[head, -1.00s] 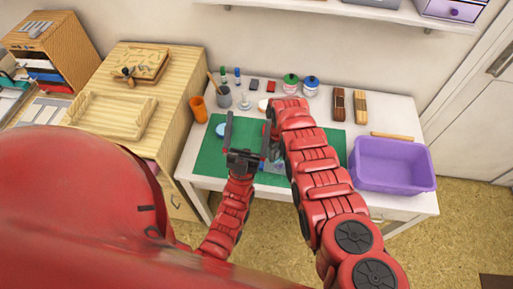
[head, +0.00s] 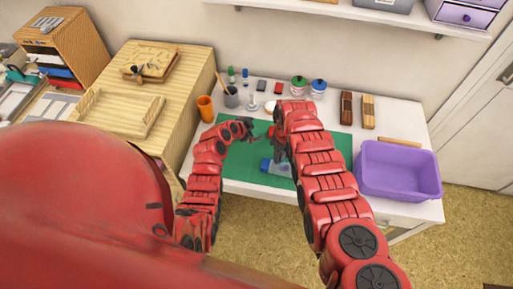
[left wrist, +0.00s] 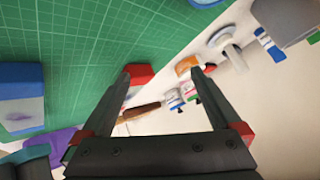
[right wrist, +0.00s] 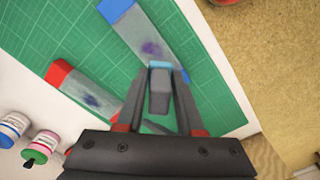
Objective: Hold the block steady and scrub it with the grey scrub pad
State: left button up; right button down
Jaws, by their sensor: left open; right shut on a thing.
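My right gripper (right wrist: 160,80) is shut on a small grey block (right wrist: 160,103) with a light-blue end. In the right wrist view it is over the green mat (right wrist: 102,40), beside a grey pad with a blue end (right wrist: 132,27). A second grey pad has a red end (right wrist: 60,72); both pads carry dark stains. My left gripper (left wrist: 161,72) is open and empty above the mat; in the head view it is left of the right gripper. The red end (left wrist: 138,75) shows between its fingers. I cannot tell whether the held block is the scrub pad.
A purple bin (head: 398,172) stands at the table's right. Along the back are an orange cup (head: 205,108), a grey cup (head: 231,97), jars (head: 318,88) and brown wooden blocks (head: 346,107). A wooden cabinet (head: 165,85) adjoins on the left. The mat's left part is clear.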

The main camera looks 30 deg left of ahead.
aim_at(278, 166)
pick_arm(q)
jog(key=s+d+m+g+h, duration=0.2)
jog(key=s+d+h, duration=0.1)
jog(key=shift+s+r+m+g, duration=0.2)
jog(key=shift+m+g, duration=0.1)
jog(key=shift+m, duration=0.1)
jog(key=s+d+r+m+g+h, duration=0.4)
jog(key=s+m, duration=0.1)
jog(key=s, duration=0.2)
jog(key=x, duration=1.1)
jog(key=shift+s+d, duration=0.25)
jog(key=shift+c, duration=0.3)
grip_shut()
